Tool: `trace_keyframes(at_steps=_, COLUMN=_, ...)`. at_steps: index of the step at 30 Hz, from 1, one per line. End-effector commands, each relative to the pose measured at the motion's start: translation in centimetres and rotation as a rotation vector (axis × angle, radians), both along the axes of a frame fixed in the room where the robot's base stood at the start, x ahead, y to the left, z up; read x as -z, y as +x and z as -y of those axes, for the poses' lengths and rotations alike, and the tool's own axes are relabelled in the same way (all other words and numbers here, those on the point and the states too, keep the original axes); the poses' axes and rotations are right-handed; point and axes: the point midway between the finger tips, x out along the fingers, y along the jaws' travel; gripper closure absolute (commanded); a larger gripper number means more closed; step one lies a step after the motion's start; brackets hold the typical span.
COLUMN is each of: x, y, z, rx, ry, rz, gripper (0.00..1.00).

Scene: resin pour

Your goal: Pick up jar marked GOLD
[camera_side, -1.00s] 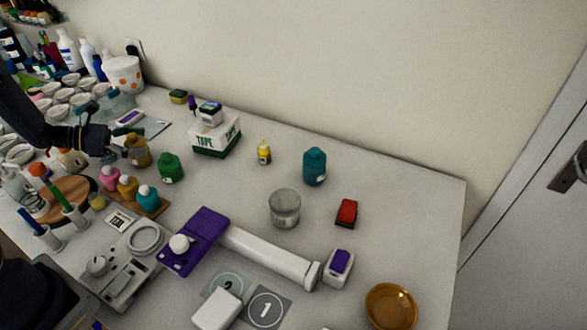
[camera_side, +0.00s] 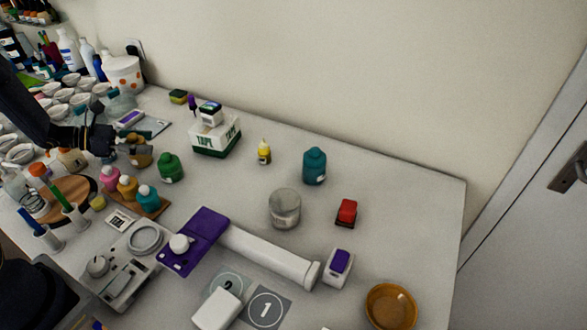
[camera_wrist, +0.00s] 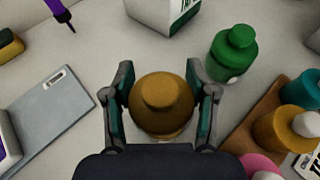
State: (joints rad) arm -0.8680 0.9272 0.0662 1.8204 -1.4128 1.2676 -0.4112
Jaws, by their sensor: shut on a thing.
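The gold-brown jar (camera_wrist: 163,105) stands between the two fingers of my gripper (camera_wrist: 162,100) in the wrist view, with a finger against each side. In the side view my gripper (camera_side: 132,147) is shut around the same jar (camera_side: 142,160), and its fingers cover the jar's upper part. The jar appears upright at table level. I cannot tell whether its base touches the table. No marking on it can be read.
A green jar (camera_wrist: 232,54) stands close to the right. The tape box (camera_wrist: 165,12) is behind, and a grey flat case (camera_wrist: 42,108) lies to the left.

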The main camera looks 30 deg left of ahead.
Motion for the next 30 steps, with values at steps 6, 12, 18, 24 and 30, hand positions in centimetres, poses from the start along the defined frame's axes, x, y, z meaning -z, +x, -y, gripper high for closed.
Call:
trace_keyframes(at_steps=6, x=0.0, y=0.0, z=0.0, rx=0.001, ry=-0.001, rz=-0.001, gripper=1.00)
trace_keyframes(at_steps=12, x=-0.1, y=0.0, z=0.0, rx=0.001, ry=-0.002, rz=0.001, gripper=1.00)
trace_keyframes(at_steps=18, x=-0.3, y=0.0, z=0.0, rx=0.000, ry=-0.001, rz=0.001, gripper=1.00)
trace_keyframes(at_steps=24, x=-1.8, y=0.0, z=0.0, rx=0.001, ry=0.001, rz=0.002, gripper=1.00)
trace_keyframes(at_steps=30, x=-4.1, y=-0.7, z=0.3, rx=-0.001, ry=0.000, rz=0.001, gripper=1.00)
